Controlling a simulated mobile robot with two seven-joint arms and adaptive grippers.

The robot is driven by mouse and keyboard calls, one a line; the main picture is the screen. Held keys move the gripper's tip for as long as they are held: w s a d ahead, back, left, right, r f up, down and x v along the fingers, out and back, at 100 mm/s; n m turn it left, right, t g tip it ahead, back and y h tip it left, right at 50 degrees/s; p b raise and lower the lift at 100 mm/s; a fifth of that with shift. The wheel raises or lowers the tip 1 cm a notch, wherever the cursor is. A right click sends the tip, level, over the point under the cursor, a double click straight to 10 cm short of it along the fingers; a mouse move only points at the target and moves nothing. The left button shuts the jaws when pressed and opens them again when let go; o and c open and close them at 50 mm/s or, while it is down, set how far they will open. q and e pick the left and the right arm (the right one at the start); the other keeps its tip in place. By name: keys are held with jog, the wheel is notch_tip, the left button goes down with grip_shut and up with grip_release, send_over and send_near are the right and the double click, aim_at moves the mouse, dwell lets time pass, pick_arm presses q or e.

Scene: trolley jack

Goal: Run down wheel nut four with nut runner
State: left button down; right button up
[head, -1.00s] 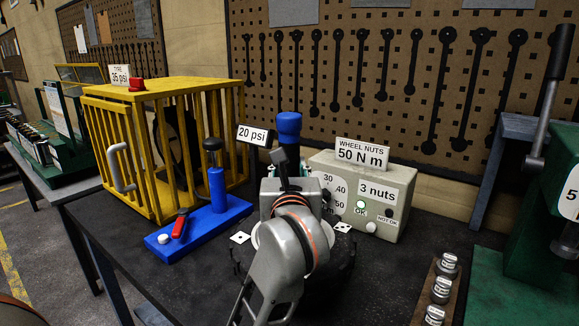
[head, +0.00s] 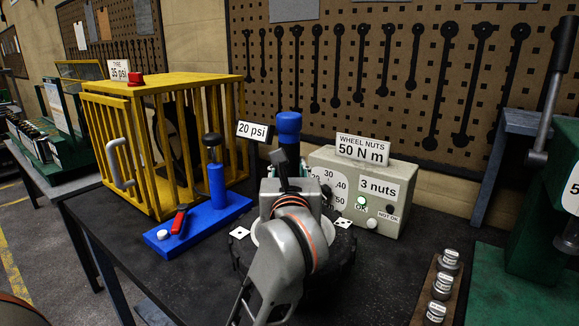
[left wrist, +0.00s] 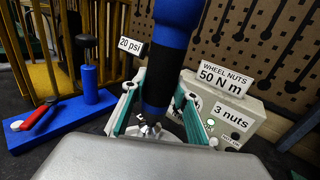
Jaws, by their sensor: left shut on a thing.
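The nut runner, with a blue top (head: 289,124) and a dark body, stands upright in my left gripper (head: 288,190). In the left wrist view its blue and black body (left wrist: 170,60) is between the green-padded fingers of my left gripper (left wrist: 158,108), which are shut on it. Its lower end is down by a shiny metal part; whether it sits on a nut I cannot tell. The dark wheel (head: 348,262) lies mostly hidden under my left arm. White cards with black dots (head: 240,232) lie at its edge. My right gripper is not in view.
The controller box (head: 328,160) behind reads "WHEEL NUTS 50 N m" and "3 nuts"; its green OK lamp is lit. A yellow cage (head: 190,85) and a blue stand (head: 205,215) are left. A rack of sockets (head: 432,290) and a green press (head: 535,240) are right.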

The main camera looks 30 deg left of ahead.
aim_at(289, 146)
pick_arm(q)
jog(key=shift+f, duration=0.4)
dwell(0.8)
jog(key=shift+f, duration=0.2)
dwell(1.0)
jog(key=shift+r+p, duration=0.5)
jog(key=shift+r, duration=0.45)
jog(key=shift+r+p, duration=1.75)
jog(key=shift+r, duration=0.5)
jog(key=shift+f, duration=0.1)
